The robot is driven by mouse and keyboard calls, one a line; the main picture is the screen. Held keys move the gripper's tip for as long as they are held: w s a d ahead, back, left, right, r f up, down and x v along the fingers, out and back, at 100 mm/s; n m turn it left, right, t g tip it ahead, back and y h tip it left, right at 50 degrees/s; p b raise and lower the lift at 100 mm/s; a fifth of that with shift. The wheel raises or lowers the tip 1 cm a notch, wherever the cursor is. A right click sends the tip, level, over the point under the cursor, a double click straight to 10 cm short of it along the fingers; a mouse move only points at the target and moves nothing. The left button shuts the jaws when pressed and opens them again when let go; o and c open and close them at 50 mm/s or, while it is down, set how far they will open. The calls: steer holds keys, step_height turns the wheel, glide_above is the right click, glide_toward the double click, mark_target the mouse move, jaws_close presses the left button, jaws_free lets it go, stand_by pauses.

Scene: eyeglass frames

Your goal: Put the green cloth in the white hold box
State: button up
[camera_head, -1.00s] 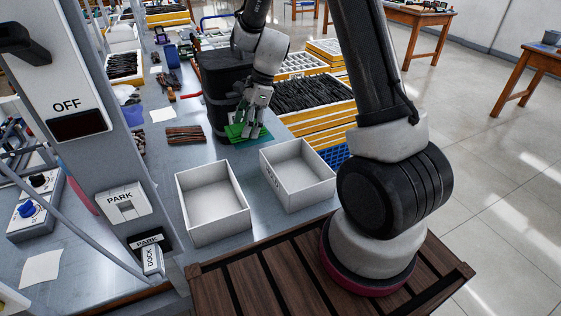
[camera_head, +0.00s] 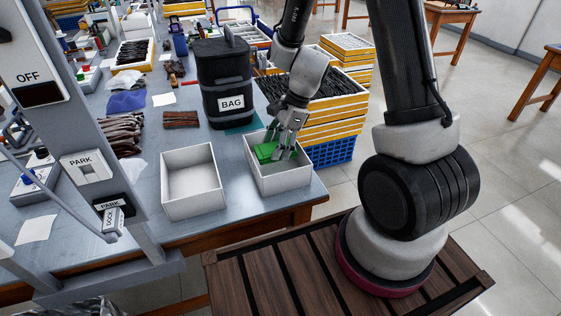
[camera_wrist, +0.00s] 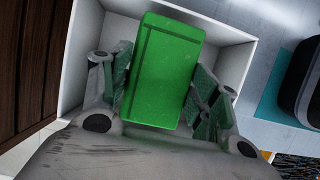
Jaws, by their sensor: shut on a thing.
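The green cloth (camera_head: 265,152), a folded flat block, is between the fingers of my gripper (camera_head: 277,147). My gripper is shut on it. In the head view the cloth is at the mouth of the right-hand white box (camera_head: 282,180); I cannot tell whether it touches the bottom. In the wrist view the cloth (camera_wrist: 166,72) lies between the two fingers, with white box walls (camera_wrist: 228,28) around it. A second white box (camera_head: 193,202) stands open and empty on the left. No label reading "hold" is legible on either box.
Yellow-edged trays of dark parts (camera_head: 325,111) are stacked at the right on a blue crate (camera_head: 330,150). Brown strips (camera_head: 181,119) lie at the left. The table's front edge is close to the boxes.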

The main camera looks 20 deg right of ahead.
mark_target(277, 167)
steer(key=shift+f, duration=2.6)
steer(key=shift+f, duration=0.1)
steer(key=o, duration=0.9)
steer(key=shift+o, duration=0.2)
